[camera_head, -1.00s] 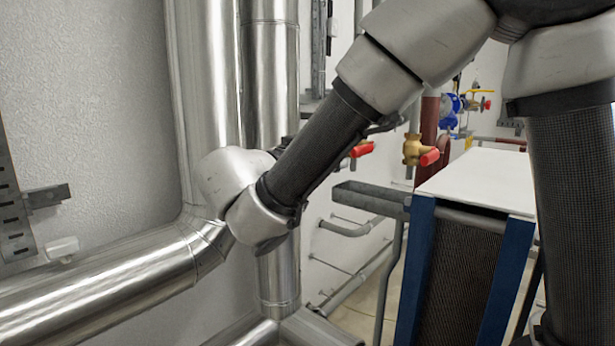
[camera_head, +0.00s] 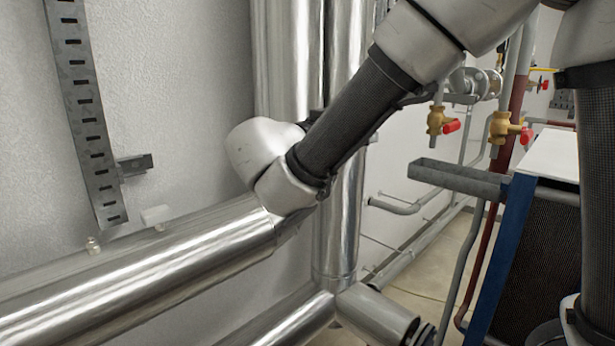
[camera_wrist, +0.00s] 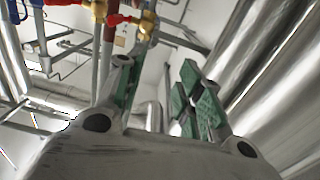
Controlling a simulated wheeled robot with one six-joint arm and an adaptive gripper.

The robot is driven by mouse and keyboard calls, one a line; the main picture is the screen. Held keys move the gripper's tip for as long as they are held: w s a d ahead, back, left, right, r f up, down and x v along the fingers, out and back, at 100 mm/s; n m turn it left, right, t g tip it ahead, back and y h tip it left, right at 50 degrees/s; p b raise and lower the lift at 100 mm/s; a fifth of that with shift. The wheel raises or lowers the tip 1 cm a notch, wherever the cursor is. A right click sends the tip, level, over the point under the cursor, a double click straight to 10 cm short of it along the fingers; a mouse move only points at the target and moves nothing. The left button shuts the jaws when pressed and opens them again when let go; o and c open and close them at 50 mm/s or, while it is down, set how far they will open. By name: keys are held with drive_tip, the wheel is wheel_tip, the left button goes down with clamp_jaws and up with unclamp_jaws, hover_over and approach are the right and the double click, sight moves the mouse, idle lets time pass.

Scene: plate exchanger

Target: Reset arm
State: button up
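My arm reaches across the head view from the upper right, its grey elbow joint in front of the shiny metal pipes. My gripper does not show clearly in the head view. In the wrist view my gripper (camera_wrist: 157,85) has its two green-padded fingers apart, with a gap between them and nothing held. Pipes and wall show behind the fingers.
A thick metal pipe (camera_head: 130,270) runs along the left wall, close to my elbow. Vertical pipes (camera_head: 287,60) stand behind my arm. Brass valves with red handles (camera_head: 440,122) and a blue-framed plate exchanger (camera_head: 505,250) are at the right. Some floor (camera_head: 440,270) shows between.

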drive_tip(key=s+d+f+n+g+y, duration=0.3)
drive_tip(key=s+d+f+n+g, duration=0.15)
drive_tip(key=d+f+n, duration=0.3)
drive_tip(key=s+d+f+n+g+y, duration=0.3)
drive_tip(key=s+d+f+n+g, duration=0.1)
drive_tip(key=d+f+n+g, duration=0.3)
drive_tip(key=s+d+r+m+t+y, duration=0.2)
drive_tip(key=s+d+m+y, duration=0.4)
drive_tip(key=s+d, duration=0.6)
drive_tip(key=shift+r+t+y, duration=0.15)
drive_tip(key=shift+t+y, duration=0.25)
drive_tip(key=shift+t, duration=0.15)
drive_tip(key=shift+d, duration=0.1)
